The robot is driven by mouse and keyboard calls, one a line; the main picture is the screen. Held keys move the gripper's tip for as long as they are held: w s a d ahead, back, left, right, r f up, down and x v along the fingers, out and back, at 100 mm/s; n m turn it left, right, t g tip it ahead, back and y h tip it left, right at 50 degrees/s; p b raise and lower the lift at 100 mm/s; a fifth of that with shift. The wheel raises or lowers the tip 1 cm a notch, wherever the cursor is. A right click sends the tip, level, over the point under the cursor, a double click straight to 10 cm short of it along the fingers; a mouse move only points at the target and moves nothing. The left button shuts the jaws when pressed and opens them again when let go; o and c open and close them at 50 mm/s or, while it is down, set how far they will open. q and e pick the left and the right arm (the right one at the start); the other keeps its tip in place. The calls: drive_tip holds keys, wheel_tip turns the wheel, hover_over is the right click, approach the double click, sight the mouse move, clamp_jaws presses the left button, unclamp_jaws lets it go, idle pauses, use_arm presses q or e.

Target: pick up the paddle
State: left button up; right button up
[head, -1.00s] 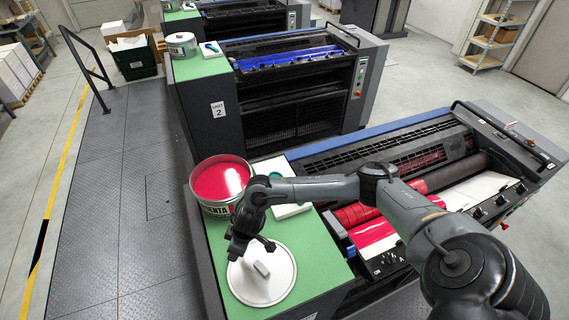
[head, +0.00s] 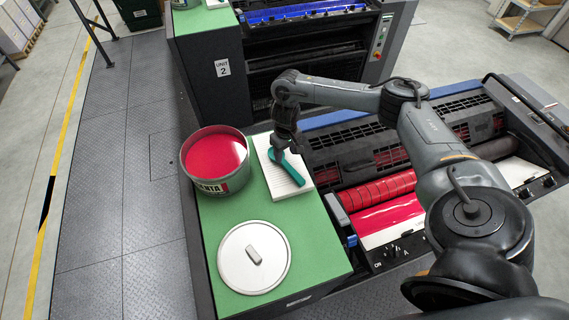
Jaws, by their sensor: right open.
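The teal paddle (head: 291,173) lies on a white pad (head: 274,185) on the green top of the near ink unit. My right gripper (head: 283,155) is directly over the paddle's far end, pointing down, with its fingertips at or very near it. Its jaws are open; whether they touch the paddle cannot be told. The gripper hides part of the paddle's far end. My left gripper is not in view.
An open tin of magenta ink (head: 216,160) stands left of the pad. A round lid with a knob (head: 254,257) lies in front on the green top (head: 312,262). The press rollers (head: 385,190) are to the right. A second unit (head: 212,75) stands behind.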

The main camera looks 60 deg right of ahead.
sight(286, 164)
drive_tip(key=shift+s+a+f+p, duration=0.1)
drive_tip(key=shift+f+p, duration=0.25)
drive_tip(key=shift+f, duration=1.05)
drive_tip(key=shift+s+f+p, duration=0.1)
drive_tip(key=shift+f+p, duration=0.2)
drive_tip(key=shift+f, duration=1.05)
clamp_jaws()
